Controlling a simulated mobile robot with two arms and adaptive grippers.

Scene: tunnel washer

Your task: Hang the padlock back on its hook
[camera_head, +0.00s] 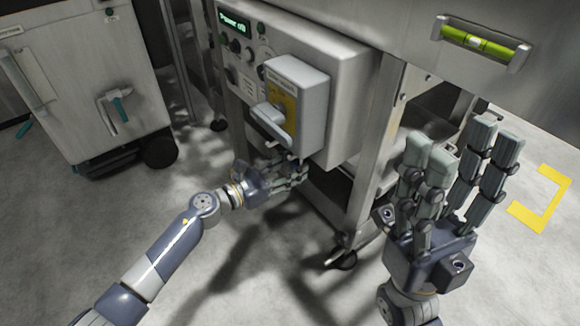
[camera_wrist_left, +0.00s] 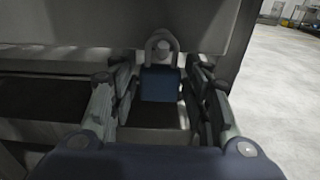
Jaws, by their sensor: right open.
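The padlock (camera_wrist_left: 160,84) has a dark blue body and a grey shackle, and hangs upright in the left wrist view. Its shackle surrounds a round, light stud, the hook (camera_wrist_left: 162,52), on the front of a grey housing. My left gripper (camera_head: 292,176) is just under the grey switch box. In the left wrist view its fingers (camera_wrist_left: 160,100) stand on both sides of the padlock, with gaps visible, so it looks open. The padlock cannot be made out in the head view. My right gripper (camera_head: 462,160) is open and empty, fingers up, at the right.
A grey switch box (camera_head: 298,100) with a lever handle sits on the control panel (camera_head: 240,60). A steel frame leg (camera_head: 372,150) stands between my two hands. A wheeled white cabinet (camera_head: 85,85) is at the left. The floor in front is clear.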

